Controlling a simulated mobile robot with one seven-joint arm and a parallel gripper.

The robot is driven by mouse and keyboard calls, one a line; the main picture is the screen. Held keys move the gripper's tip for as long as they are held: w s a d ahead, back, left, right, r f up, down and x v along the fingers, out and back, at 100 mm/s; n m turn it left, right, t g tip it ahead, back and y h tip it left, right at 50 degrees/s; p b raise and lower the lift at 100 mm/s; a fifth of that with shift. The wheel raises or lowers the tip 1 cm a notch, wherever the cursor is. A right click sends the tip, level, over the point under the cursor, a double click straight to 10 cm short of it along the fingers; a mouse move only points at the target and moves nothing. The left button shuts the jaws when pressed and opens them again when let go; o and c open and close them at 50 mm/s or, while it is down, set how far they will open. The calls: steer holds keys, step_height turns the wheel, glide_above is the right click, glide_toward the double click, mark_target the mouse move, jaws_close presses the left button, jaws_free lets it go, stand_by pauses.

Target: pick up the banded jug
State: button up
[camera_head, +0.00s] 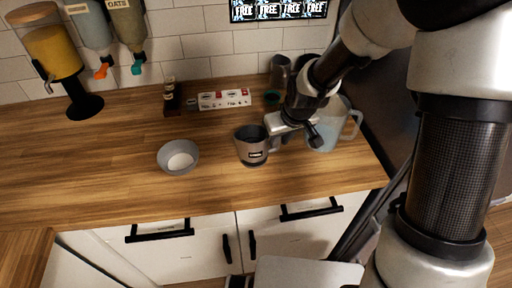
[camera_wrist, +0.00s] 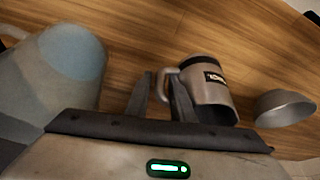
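A grey metal jug (camera_head: 252,147) with a dark rim and a black label stands upright on the wooden counter; it looks like the banded jug. It also shows in the wrist view (camera_wrist: 210,90), with its handle turned left toward my gripper. My gripper (camera_head: 275,136) is low at the jug's right side. In the wrist view, the fingers of my gripper (camera_wrist: 163,84) are apart, with the jug's handle (camera_wrist: 167,76) between them. A gap shows between the left finger and the handle. The right finger overlaps the handle in the picture, so contact there is unclear.
A large translucent pitcher (camera_head: 330,128) stands close on the right, behind my gripper. A grey bowl (camera_head: 178,158) sits to the left. Another metal jug (camera_head: 279,72), a white box (camera_head: 224,98) and a small dark bottle (camera_head: 171,96) stand toward the wall. The front left counter is clear.

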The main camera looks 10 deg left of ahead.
steer(key=shift+x, duration=0.8)
jaws_close()
steer(key=shift+r, duration=0.15)
